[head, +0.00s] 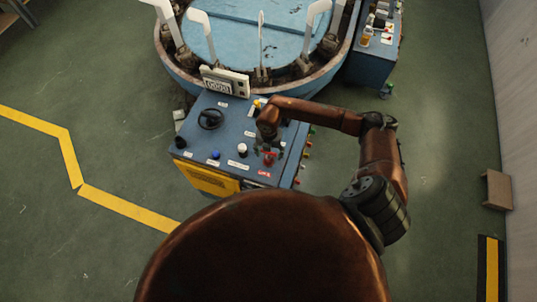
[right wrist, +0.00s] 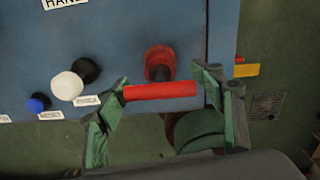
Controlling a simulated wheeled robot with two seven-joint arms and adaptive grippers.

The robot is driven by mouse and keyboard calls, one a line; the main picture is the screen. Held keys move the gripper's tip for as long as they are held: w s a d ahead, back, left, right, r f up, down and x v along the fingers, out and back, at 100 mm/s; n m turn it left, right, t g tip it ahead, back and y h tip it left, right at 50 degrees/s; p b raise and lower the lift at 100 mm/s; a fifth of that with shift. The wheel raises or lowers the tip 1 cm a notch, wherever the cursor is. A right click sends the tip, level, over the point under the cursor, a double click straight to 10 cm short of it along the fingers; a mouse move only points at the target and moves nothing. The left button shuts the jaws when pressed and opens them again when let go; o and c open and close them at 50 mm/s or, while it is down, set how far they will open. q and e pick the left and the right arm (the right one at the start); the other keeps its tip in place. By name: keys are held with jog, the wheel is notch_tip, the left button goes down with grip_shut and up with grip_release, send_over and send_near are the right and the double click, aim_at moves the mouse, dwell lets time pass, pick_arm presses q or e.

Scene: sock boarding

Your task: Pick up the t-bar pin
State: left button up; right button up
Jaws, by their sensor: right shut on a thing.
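The t-bar pin shows in the right wrist view as a red crossbar (right wrist: 160,91). My right gripper (right wrist: 166,93) is shut on it, with its green fingers at the two ends of the bar. Just beyond the bar is a round red fitting (right wrist: 159,58) with a dark middle on the blue console. The pin's stem is not clearly visible, so I cannot tell whether it sits in the fitting. In the head view my right gripper (head: 268,150) is small and dark over the right part of the console (head: 225,135). My left gripper is not in view.
The console carries a white knob (right wrist: 67,86), a blue knob (right wrist: 38,103), a black handwheel (head: 210,118) and a display (head: 225,82). A round machine (head: 245,40) with upright white boards stands behind. A blue cart (head: 374,65) stands at the back right. Green floor is open on the left.

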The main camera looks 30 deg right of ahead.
jog(key=shift+c, duration=0.8)
jog(key=shift+r, duration=0.3)
notch_tip(320, 180, up, 9)
jog(key=shift+r+b, duration=0.1)
jog(key=shift+b, duration=0.6)
jog(key=shift+r+p, duration=1.95)
jog(key=shift+r, duration=1.7)
jog(key=shift+c, duration=0.2)
